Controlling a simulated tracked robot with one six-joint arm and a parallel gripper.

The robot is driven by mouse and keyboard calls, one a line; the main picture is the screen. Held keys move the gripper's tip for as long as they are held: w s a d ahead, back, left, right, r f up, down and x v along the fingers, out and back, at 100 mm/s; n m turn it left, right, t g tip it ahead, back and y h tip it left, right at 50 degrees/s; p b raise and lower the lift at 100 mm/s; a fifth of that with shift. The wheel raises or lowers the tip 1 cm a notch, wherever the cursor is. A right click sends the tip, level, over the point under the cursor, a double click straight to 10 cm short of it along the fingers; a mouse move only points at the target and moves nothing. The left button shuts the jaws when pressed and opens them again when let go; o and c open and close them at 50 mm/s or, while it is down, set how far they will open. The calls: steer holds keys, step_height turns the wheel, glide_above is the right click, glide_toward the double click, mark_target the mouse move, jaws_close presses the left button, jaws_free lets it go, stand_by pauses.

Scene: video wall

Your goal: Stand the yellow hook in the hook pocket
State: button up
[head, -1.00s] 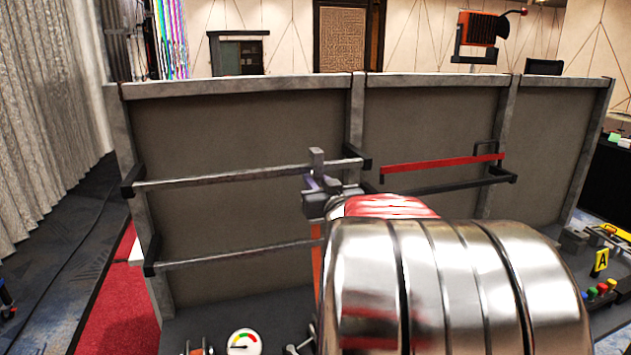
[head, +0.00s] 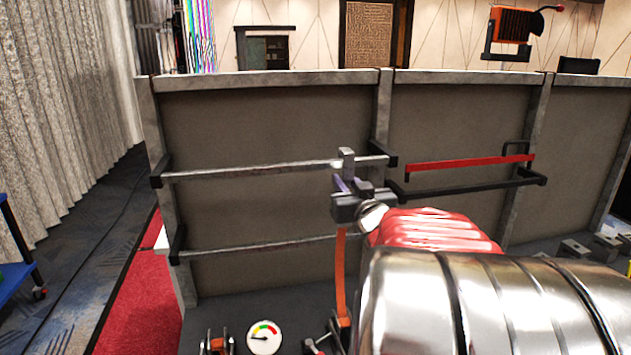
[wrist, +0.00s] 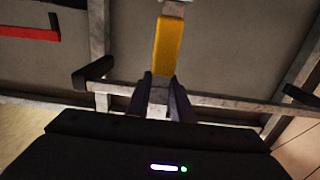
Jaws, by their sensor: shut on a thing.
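My gripper (head: 350,190) is in front of the grey panel in the head view, near the right end of the upper rail. In the wrist view its two dark purple fingers (wrist: 160,98) are closed on a grey metal part of the yellow hook. The hook's yellow section (wrist: 168,46) runs up from the fingers, with a pale part at the picture's top edge. In the head view a grey end piece (head: 347,158) sticks up above the fingers; my arm hides much below. I cannot make out the hook pocket.
Two grey rails, upper (head: 250,170) and lower (head: 260,249), cross the panel (head: 270,115). A red bar (head: 470,162) is right of my gripper. An orange strip (head: 341,275) shows below the gripper. A dial (head: 264,337) and clamp (head: 218,344) are on the ledge.

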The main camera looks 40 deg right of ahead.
mark_target(346, 183)
steer(key=shift+v, duration=1.65)
steer(key=shift+s, duration=0.1)
steer(key=shift+a, duration=0.1)
